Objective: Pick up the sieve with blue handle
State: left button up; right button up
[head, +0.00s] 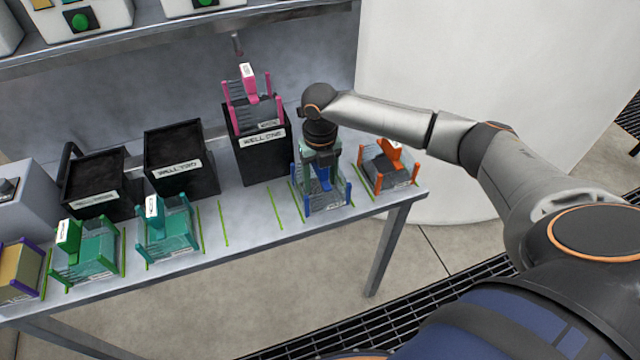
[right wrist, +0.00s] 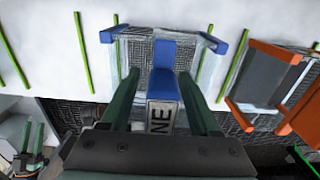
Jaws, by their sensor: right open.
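The sieve with blue handle (head: 328,196) stands on the table near its right end, between green line marks. Its blue handle and corner posts also show in the right wrist view (right wrist: 163,82), with a white label on the handle. My right gripper (head: 320,160) comes down from above over this sieve. In the right wrist view its two green fingers (right wrist: 160,78) are apart, one on each side of the blue handle; I cannot tell if they touch it. The gripper hides part of the sieve in the head view.
An orange-handled sieve (head: 388,168) stands close on the right. A pink-handled sieve (head: 250,106) sits in the black well one box (head: 262,160) at left. Well two (head: 182,165) and green-handled sieves (head: 165,232) are further left. Free table (head: 240,215) lies between.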

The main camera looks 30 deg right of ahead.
grip_shut()
dwell(0.4)
jog(key=shift+r, duration=0.1)
